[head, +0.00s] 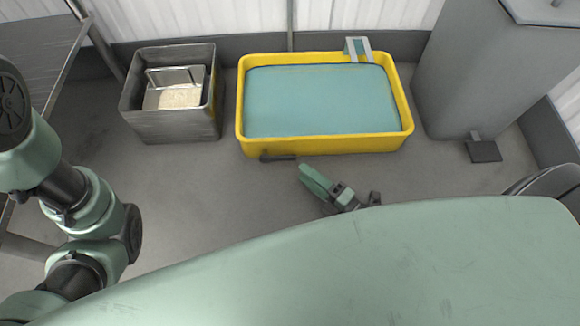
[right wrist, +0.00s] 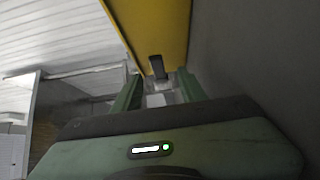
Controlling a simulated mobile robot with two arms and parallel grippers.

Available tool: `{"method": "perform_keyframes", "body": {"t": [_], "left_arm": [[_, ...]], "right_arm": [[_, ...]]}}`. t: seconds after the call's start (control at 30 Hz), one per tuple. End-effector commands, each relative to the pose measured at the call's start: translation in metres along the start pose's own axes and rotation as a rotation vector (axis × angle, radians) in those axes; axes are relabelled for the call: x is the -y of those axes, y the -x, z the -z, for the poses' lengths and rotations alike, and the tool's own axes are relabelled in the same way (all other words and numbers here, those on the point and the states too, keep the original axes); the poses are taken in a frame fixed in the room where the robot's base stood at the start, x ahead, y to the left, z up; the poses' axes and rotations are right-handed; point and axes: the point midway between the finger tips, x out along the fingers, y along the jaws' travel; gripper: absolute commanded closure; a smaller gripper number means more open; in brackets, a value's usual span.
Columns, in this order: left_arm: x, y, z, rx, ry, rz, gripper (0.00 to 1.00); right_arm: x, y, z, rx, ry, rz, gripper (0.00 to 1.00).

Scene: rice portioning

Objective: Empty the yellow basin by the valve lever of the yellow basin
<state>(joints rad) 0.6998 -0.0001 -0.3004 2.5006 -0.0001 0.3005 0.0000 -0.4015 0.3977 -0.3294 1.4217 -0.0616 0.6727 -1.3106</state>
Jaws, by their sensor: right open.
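The yellow basin (head: 325,147) stands on the floor against the back wall, filled with blue-green liquid. Its dark valve lever (head: 279,158) sticks out low on the front wall, left of the middle. In the right wrist view the yellow wall (right wrist: 157,28) is above, and the dark lever (right wrist: 157,66) shows ahead, between the lines of the two fingers. My right gripper (head: 304,170) is open, just right of the lever in the head view; its fingers also show in the wrist view (right wrist: 159,75). I see no contact with the lever. My left gripper is out of view.
A grey metal bin (head: 171,130) with a grainy pale content and a metal frame stands left of the basin. A grey cabinet (head: 467,85) with a dark pedal (head: 484,151) stands to the right.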

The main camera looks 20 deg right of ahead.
Motion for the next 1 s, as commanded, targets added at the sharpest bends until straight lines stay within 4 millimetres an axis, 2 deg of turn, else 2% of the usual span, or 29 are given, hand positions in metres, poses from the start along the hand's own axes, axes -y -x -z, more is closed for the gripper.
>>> {"method": "perform_keyframes", "body": {"t": [0.03,0.1,0.3,0.5,0.73,0.8,0.9,1.0], "left_arm": [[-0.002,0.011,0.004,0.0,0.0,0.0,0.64],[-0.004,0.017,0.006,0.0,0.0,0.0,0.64],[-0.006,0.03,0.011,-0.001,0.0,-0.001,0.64],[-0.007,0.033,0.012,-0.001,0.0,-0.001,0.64],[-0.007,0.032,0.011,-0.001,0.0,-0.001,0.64],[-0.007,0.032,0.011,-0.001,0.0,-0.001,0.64],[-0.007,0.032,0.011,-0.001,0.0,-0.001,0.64],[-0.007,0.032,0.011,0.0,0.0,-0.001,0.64]], "right_arm": [[0.001,-0.016,0.0,-0.002,0.001,-0.012,0.58],[0.0,-0.029,0.0,-0.001,0.0,-0.011,0.58],[-0.002,-0.056,0.0,0.0,0.001,-0.008,0.58],[-0.004,-0.066,0.0,0.001,-0.001,-0.006,0.58],[-0.005,-0.066,0.0,0.001,-0.001,-0.005,0.58],[-0.004,-0.066,0.0,0.001,-0.001,-0.005,0.78],[-0.004,-0.066,0.0,0.001,-0.001,-0.005,1.0],[-0.004,-0.066,0.0,0.001,-0.001,-0.005,1.0]]}}
